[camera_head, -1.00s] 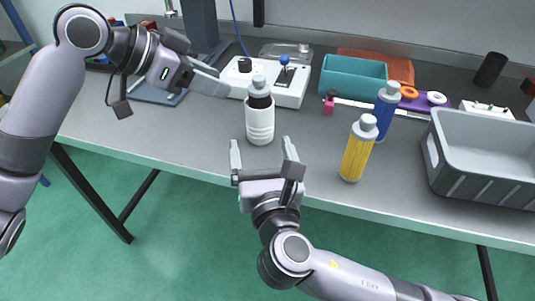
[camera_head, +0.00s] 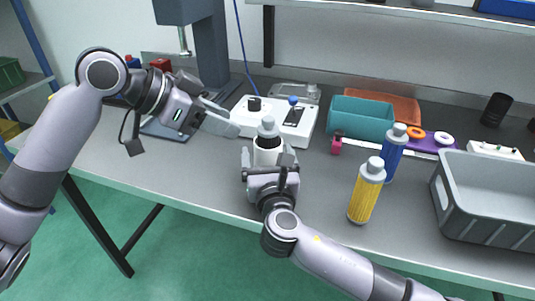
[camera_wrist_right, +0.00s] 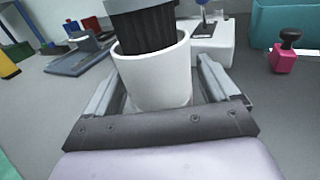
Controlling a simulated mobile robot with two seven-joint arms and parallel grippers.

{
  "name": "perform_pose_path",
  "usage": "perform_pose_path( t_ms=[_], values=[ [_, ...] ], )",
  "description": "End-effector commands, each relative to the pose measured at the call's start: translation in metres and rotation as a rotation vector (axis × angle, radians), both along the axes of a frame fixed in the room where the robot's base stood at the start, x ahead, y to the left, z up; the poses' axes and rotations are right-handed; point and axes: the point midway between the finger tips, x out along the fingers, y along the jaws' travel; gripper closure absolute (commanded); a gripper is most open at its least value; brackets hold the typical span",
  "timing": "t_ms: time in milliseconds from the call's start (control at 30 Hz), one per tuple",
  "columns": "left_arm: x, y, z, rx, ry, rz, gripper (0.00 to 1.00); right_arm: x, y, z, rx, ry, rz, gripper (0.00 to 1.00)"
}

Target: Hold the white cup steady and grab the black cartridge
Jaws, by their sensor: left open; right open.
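The white cup (camera_head: 266,152) stands on the grey table with the black cartridge (camera_head: 268,137) upright in it. The cartridge's grey cap sticks up above the rim. In the right wrist view, the cup (camera_wrist_right: 155,82) sits between the fingers, and the cartridge's black ribbed body (camera_wrist_right: 148,32) rises out of it. My right gripper (camera_head: 267,163) is open, with one finger on each side of the cup; it hides the cup's lower part in the head view. My left gripper (camera_head: 231,120) is open and empty, up and left of the cartridge cap, apart from it.
A white box with a blue-topped lever (camera_head: 297,126) stands close behind the cup. A yellow bottle (camera_head: 364,195), a blue bottle (camera_head: 392,156), a pink-and-black stamp (camera_head: 337,143), a teal bin (camera_head: 360,122) and a grey crate (camera_head: 447,208) are to the right. The table's front left is clear.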

Motion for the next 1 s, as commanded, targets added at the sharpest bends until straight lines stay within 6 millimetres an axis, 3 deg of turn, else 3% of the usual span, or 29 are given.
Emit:
perform_pose_path(
  t_ms=[400,433,600,1000],
  values=[
    [-0.0001,-0.0001,0.0001,0.000,0.000,0.000,0.57,0.0073,0.0007,0.0004,0.002,0.000,0.000,0.12],
    [-0.0001,-0.0001,0.0001,0.000,0.000,0.000,0.57,0.0072,0.0007,0.0004,0.002,0.000,0.000,0.15],
    [-0.0001,0.0000,0.0000,0.000,0.000,0.000,0.57,0.0071,0.0008,0.0003,0.001,0.000,0.000,0.70],
    [-0.0001,-0.0001,0.0001,0.000,0.000,0.000,0.57,0.0069,0.0008,0.0002,0.001,0.000,0.000,0.70]
  ],
)
